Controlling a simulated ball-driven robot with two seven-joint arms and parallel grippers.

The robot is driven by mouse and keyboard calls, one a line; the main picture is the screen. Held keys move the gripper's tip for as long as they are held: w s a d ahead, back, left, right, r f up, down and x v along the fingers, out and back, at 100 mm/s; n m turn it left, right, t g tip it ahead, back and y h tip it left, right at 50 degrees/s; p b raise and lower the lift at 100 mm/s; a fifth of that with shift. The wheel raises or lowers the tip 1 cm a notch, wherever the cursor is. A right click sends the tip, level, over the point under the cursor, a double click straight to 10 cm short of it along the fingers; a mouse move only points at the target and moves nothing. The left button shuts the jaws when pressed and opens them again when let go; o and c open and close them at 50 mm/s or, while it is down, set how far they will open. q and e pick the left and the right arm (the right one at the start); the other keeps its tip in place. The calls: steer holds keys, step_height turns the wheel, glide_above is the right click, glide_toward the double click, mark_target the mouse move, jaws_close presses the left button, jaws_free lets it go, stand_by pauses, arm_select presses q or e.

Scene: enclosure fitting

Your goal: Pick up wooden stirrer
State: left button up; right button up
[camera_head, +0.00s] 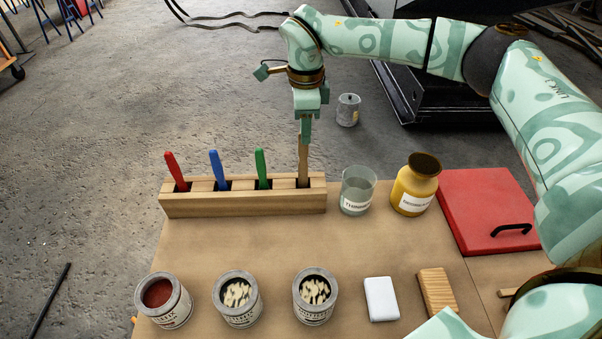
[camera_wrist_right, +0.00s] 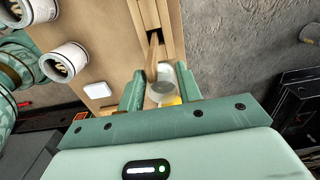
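The wooden stirrer (camera_head: 303,165) stands upright in the right-end slot of a wooden rack (camera_head: 245,202). My right gripper (camera_head: 306,138) points down right above it, with its fingers at the stirrer's upper end. In the right wrist view the two fingers (camera_wrist_right: 160,88) are spread apart, and the stirrer (camera_wrist_right: 152,62) shows in the gap between them, closer to the left finger. I see no finger pressed on it from both sides. The stirrer's lower end is hidden in the rack. My left gripper is not in view.
Red (camera_head: 175,171), blue (camera_head: 218,169) and green (camera_head: 261,168) handles stand in the rack. A glass (camera_head: 357,191) and yellow jar (camera_head: 415,184) stand right of it. Several cans, a white block (camera_head: 381,298), a brush-like wooden block (camera_head: 437,291) and a red lid (camera_head: 490,210) lie around.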

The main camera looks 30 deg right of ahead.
mark_target(303, 149)
steer(key=f, duration=0.2)
steer(key=f+b, duration=0.1)
steer(key=f, duration=0.1)
steer(key=f+b, duration=0.1)
steer(key=f, duration=0.1)
steer(key=shift+s+a, duration=0.3)
steer(key=shift+a, duration=0.1)
steer(key=shift+r, duration=0.15)
steer(key=shift+c, duration=0.9)
jaws_close()
